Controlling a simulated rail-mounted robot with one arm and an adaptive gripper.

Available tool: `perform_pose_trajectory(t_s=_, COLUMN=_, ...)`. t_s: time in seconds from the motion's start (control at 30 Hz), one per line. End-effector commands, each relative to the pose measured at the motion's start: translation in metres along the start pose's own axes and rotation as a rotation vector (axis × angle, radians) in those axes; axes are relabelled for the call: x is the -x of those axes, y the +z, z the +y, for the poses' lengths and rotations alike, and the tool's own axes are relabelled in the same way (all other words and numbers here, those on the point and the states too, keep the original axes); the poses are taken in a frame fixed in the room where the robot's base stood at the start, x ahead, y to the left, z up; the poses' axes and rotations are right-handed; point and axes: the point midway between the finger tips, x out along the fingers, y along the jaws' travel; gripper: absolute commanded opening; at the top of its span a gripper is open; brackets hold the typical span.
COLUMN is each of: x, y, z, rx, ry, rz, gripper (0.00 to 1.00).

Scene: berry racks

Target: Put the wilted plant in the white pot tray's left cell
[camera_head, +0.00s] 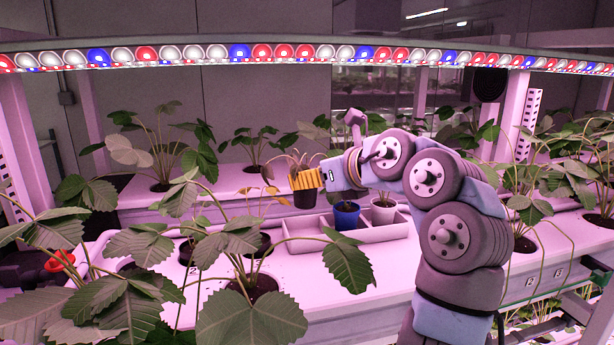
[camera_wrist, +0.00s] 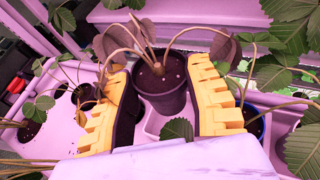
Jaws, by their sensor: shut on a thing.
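The wilted plant, with drooping brown stems and dull leaves in a dark pot (camera_head: 304,197), is held by my gripper (camera_head: 307,180). In the wrist view its pot (camera_wrist: 164,98) sits upright between the two yellow fingers of my gripper (camera_wrist: 158,64). The pale pot tray (camera_head: 303,239) stands on the bench below. The held pot appears over the tray's left cell, which looks empty; its exact height is hard to tell. A blue pot (camera_head: 346,217) with a plant stands in the middle cell and a white pot (camera_head: 383,213) in the right cell.
Leafy green plants (camera_head: 251,318) fill the front bench and partly cover the tray's left side. A back shelf (camera_head: 215,183) carries more plants behind the tray. A light strip (camera_head: 262,52) crosses above. In the wrist view, the blue pot (camera_wrist: 256,122) is close beside the right finger.

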Motion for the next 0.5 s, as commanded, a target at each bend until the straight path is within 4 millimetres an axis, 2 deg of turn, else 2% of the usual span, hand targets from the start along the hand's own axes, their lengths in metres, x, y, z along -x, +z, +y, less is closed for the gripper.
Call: perform_pose_trajectory(t_s=0.5, x=-0.016, y=-0.041, z=-0.001, rx=-0.003, ry=-0.001, rz=0.001, gripper=0.15)
